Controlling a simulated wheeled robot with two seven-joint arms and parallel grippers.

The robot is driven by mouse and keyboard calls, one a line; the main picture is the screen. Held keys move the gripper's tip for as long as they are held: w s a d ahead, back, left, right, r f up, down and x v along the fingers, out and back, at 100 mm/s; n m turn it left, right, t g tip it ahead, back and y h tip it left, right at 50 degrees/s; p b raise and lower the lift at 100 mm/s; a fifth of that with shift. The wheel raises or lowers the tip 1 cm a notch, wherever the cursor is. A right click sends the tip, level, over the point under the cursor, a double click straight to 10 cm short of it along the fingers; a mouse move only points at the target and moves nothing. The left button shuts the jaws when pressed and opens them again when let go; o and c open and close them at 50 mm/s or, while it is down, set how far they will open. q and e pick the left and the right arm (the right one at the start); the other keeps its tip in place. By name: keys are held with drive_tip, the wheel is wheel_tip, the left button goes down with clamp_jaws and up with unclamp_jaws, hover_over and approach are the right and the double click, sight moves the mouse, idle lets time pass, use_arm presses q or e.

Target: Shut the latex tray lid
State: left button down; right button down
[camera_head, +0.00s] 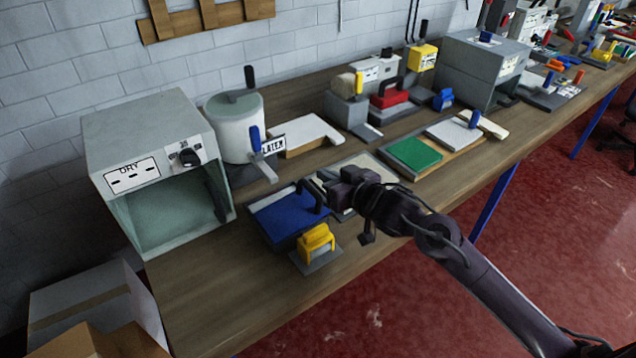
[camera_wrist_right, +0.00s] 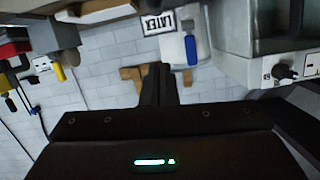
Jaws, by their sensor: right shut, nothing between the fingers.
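A flat blue panel (camera_head: 286,217), which looks like the tray lid, lies level or nearly level on the workbench in front of the white pot labelled LATEX. I cannot tell whether a small gap stays under it. My right gripper (camera_head: 314,195) is shut and empty, over or against the right edge of the blue panel; contact is unclear. In the right wrist view its closed fingers (camera_wrist_right: 158,84) point toward the wall, with nothing between them. The blue panel does not show in that view. My left gripper is in neither view.
A yellow-handled block (camera_head: 316,240) stands close in front of the blue panel. The grey DRY oven (camera_head: 150,112) is at left, and the LATEX pot (camera_head: 235,130) is behind. A green pad (camera_head: 415,153) lies to the right. The bench's front left (camera_head: 215,305) is clear.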

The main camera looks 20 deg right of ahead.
sight(318, 192)
drive_tip(key=x, duration=0.3)
drive_tip(key=shift+w+a+f+p, duration=0.1)
drive_tip(key=shift+w+p, duration=0.1)
drive_tip(key=shift+p, duration=0.1)
drive_tip(key=shift+s+f, duration=0.1)
drive_tip(key=shift+f, duration=0.85)
drive_tip(key=shift+s+a+f, duration=0.1)
drive_tip(key=shift+s+f, duration=0.05)
drive_tip(key=shift+f, duration=0.8)
drive_tip(key=shift+d+f+m+p, duration=0.4)
drive_tip(key=shift+f+m+p, duration=0.1)
drive_tip(key=shift+f, duration=0.35)
